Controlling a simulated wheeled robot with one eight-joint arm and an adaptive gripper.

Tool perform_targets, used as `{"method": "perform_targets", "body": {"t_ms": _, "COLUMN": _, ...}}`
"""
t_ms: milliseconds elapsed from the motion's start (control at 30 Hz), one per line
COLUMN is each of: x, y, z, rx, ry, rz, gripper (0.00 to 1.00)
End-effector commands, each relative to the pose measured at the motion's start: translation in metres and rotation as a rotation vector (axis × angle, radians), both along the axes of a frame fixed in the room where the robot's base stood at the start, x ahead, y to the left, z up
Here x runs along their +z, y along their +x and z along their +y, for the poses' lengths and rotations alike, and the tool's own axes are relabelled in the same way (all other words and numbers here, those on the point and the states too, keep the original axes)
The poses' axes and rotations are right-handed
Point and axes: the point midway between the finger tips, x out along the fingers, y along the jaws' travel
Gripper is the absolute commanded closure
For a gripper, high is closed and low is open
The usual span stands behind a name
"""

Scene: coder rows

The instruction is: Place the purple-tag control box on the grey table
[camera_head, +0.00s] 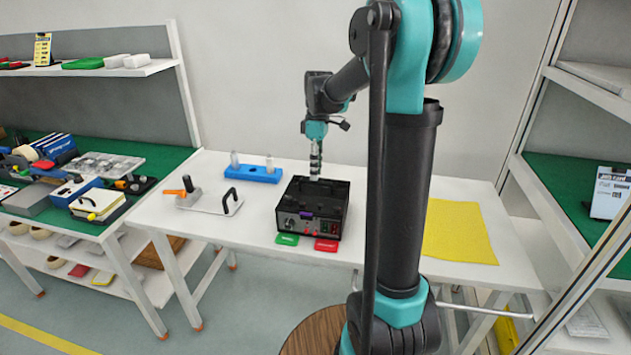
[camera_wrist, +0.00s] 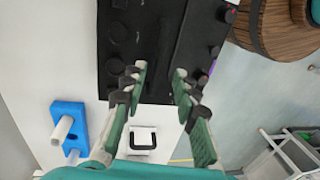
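The black control box (camera_head: 313,208) stands on the pale grey-white table (camera_head: 250,245) in the head view. A small purple tag (camera_head: 306,215) shows on its front panel, along with a dial and red buttons. My gripper (camera_head: 316,174) points down at the top of the box, where a dark handle partly shows. In the wrist view, my gripper (camera_wrist: 160,70) is open, its two green fingers apart, with the black box (camera_wrist: 150,40) beyond them. I cannot tell whether the fingertips touch the box or straddle its handle.
A green tag (camera_head: 287,239) and a red tag (camera_head: 327,245) lie before the box. A blue block with pegs (camera_head: 254,174) and a white handled plate (camera_head: 212,202) are to its left. A yellow mat (camera_head: 459,232) lies at right. A green-topped bench (camera_head: 95,225) is cluttered.

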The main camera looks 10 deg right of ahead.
Motion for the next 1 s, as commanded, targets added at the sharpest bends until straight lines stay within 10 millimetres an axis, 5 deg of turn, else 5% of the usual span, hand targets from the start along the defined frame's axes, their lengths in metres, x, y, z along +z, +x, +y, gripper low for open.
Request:
{"method": "perform_targets", "body": {"t_ms": 200, "x": 0.042, "y": 0.006, "z": -0.003, "rx": 0.0, "ry": 0.0, "rz": 0.0, "gripper": 0.71}}
{"method": "perform_targets", "body": {"t_ms": 400, "x": 0.063, "y": 0.009, "z": -0.004, "rx": 0.0, "ry": 0.0, "rz": 0.0, "gripper": 0.71}}
{"method": "perform_targets", "body": {"t_ms": 1000, "x": 0.068, "y": 0.01, "z": -0.004, "rx": 0.0, "ry": 0.0, "rz": 0.0, "gripper": 0.71}}
